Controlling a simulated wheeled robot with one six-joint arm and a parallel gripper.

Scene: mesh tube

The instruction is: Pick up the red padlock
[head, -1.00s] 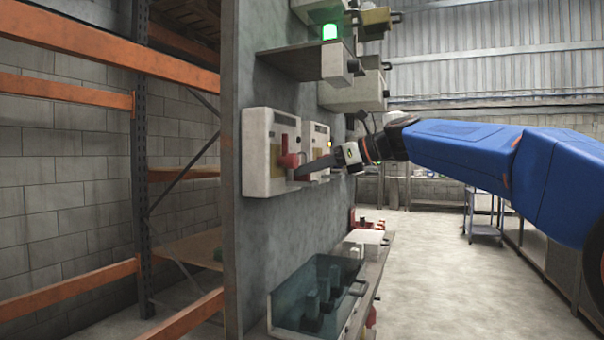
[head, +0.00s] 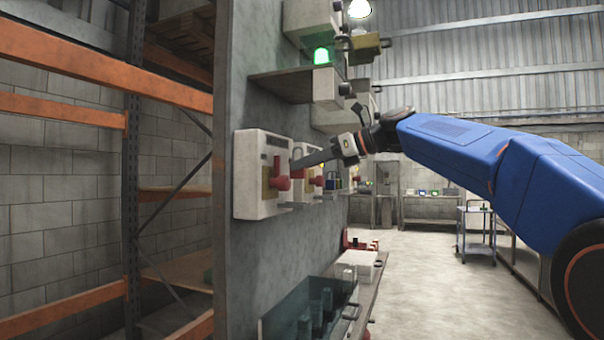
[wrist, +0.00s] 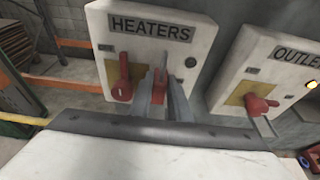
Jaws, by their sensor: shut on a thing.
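In the wrist view the red padlock (wrist: 158,87) is between the two grey fingers of my gripper (wrist: 160,92), which is shut on it. The padlock is in front of the white HEATERS box (wrist: 190,30), just right of that box's red handle (wrist: 121,88). I cannot tell whether it touches the box. In the head view my gripper (head: 297,164) is beside the same box (head: 247,175), its tip close to the red handle (head: 280,178). The padlock cannot be told apart there.
A white OUTLET box (wrist: 288,55) with a red handle (wrist: 262,105) is to the right. A shelf (head: 290,85) with a green-lit unit (head: 321,57) juts out above. Below is a lower shelf with a clear-sided bin (head: 310,308).

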